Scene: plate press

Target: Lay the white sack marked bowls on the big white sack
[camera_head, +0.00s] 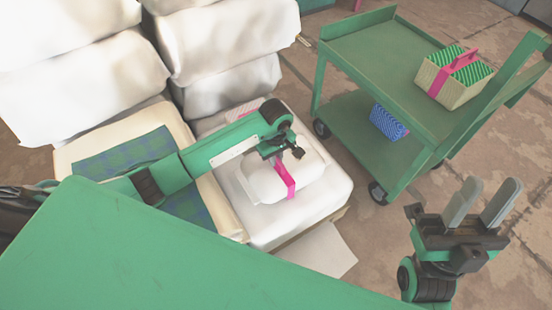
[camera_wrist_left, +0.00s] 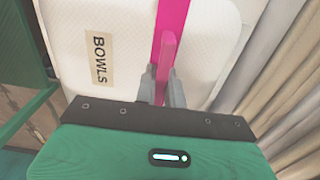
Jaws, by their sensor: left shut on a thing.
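The small white sack (camera_head: 262,184) has a pink strap (camera_head: 287,178) around it. In the left wrist view the sack (camera_wrist_left: 195,45) shows a tan label reading BOWLS (camera_wrist_left: 103,62). My left gripper (camera_head: 276,159), over the sack, is shut on the strap; in the wrist view its fingers (camera_wrist_left: 160,85) close on the pink handle. The bowls sack is over the top of the big white sack (camera_head: 325,199), upright and level; I cannot tell whether it rests on it or hangs just above. My right gripper (camera_head: 492,203) is open and empty at the lower right.
A green cart (camera_head: 345,75) at the upper right carries a striped basket (camera_head: 452,88) and a blue patterned item (camera_head: 388,122). Large white sacks (camera_head: 225,40) are stacked behind. A plaid cloth (camera_head: 125,155) lies on the left sack. A green surface (camera_head: 150,260) fills the foreground.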

